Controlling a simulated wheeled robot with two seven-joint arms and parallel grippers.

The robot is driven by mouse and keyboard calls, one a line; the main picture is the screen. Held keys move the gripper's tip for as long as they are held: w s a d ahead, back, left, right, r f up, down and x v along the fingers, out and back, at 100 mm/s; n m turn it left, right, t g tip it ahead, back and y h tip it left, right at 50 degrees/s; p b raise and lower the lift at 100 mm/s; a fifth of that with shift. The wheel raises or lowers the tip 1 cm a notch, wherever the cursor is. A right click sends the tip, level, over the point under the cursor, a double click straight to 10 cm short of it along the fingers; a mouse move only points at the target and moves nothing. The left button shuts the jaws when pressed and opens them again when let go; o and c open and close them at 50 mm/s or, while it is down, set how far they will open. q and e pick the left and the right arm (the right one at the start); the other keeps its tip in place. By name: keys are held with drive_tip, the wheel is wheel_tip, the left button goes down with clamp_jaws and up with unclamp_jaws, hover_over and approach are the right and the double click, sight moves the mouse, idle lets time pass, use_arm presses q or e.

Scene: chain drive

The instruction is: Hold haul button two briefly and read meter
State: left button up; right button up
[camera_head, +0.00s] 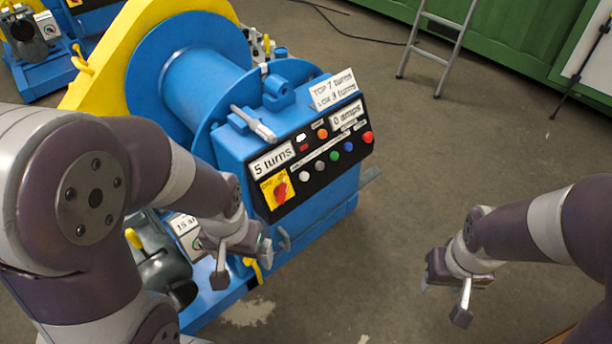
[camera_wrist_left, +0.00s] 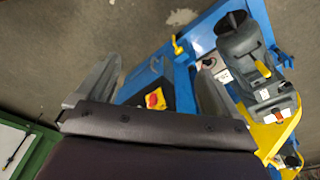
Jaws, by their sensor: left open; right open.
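The blue winch's black control panel (camera_head: 312,160) carries a row of round buttons: white (camera_head: 304,176), grey (camera_head: 319,167), green (camera_head: 334,155), blue (camera_head: 349,146) and red (camera_head: 367,138). Their labels are too small to read, so I cannot tell which is haul button two. The meter (camera_head: 347,116) reads "0 amps"; another display (camera_head: 272,160) reads "5 turns". A red rotary switch (camera_head: 278,189) sits on a yellow plate, also in the left wrist view (camera_wrist_left: 155,99). My left gripper (camera_head: 243,262) is open and empty, below the panel. My right gripper (camera_head: 445,297) is open and empty, apart from the winch.
A card (camera_head: 333,90) above the panel reads "TOP 7 turns, LOW 3 turns". A lever (camera_head: 253,124) juts out by the blue drum (camera_head: 205,85). A ladder (camera_head: 435,50) stands behind, against a green wall (camera_head: 500,35). The floor right of the winch is clear.

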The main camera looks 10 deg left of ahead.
use_arm(q)
clamp_jaws()
drive_tip(key=shift+f, duration=0.1)
idle(1.6)
